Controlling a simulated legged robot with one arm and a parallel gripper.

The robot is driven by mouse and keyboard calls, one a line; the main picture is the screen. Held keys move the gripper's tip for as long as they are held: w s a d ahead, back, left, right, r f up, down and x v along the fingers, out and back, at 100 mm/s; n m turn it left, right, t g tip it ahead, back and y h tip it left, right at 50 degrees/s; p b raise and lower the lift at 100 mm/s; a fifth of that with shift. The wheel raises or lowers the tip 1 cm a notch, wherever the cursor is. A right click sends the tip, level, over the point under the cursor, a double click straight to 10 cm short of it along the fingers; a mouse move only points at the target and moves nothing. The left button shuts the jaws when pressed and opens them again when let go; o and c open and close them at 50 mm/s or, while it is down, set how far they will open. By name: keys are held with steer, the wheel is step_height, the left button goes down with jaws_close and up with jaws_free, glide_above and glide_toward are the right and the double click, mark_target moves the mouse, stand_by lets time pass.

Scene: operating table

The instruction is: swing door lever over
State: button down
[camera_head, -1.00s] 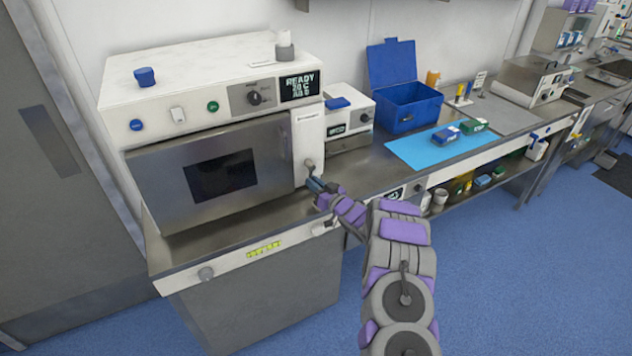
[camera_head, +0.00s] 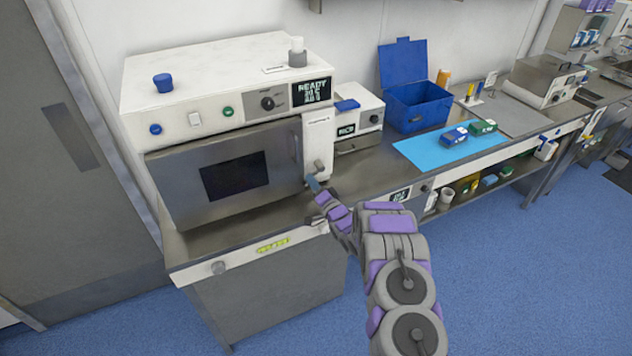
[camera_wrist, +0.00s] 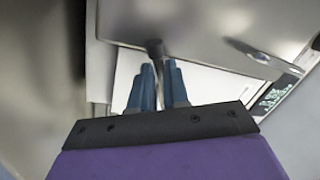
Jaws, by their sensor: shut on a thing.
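The oven-like steel cabinet has a grey door (camera_head: 232,172) with a dark window, and the door looks closed. The door lever (camera_head: 319,166) is at the door's right side, on the white panel. In the wrist view the lever (camera_wrist: 154,48) shows a dark round end, with a metal part running down between my fingers. My gripper (camera_head: 312,185) is at the lever, just below its hub, with its blue fingertips closed on it. In the wrist view my gripper (camera_wrist: 159,88) has one finger on each side of the lever. The grip itself is partly hidden.
A small white device (camera_head: 357,118) stands right of the cabinet. A blue open box (camera_head: 418,106) and a light blue mat (camera_head: 425,154) are farther right on the bench. A blue cap (camera_head: 163,84) and a white-and-grey item (camera_head: 297,53) sit on the cabinet top.

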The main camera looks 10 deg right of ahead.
steer(key=shift+s+a+r+m+t+h+p, duration=0.15)
steer(key=shift+r+m+p, duration=0.1)
steer(key=shift+m, duration=0.5)
steer(key=shift+w+a+r+m+t+h+p, duration=0.1)
steer(key=shift+a+r+m+p, duration=0.1)
steer(key=shift+m, duration=0.5)
steer(key=shift+s+a+r+m+t+h+p, duration=0.15)
steer(key=shift+r+m+p, duration=0.1)
steer(key=shift+m, duration=0.5)
steer(key=shift+w+d+r, duration=0.1)
steer(key=c, duration=1.2)
jaws_free()
steer(key=shift+o, duration=0.2)
steer(key=v, duration=1.7)
steer(key=shift+p, duration=0.4)
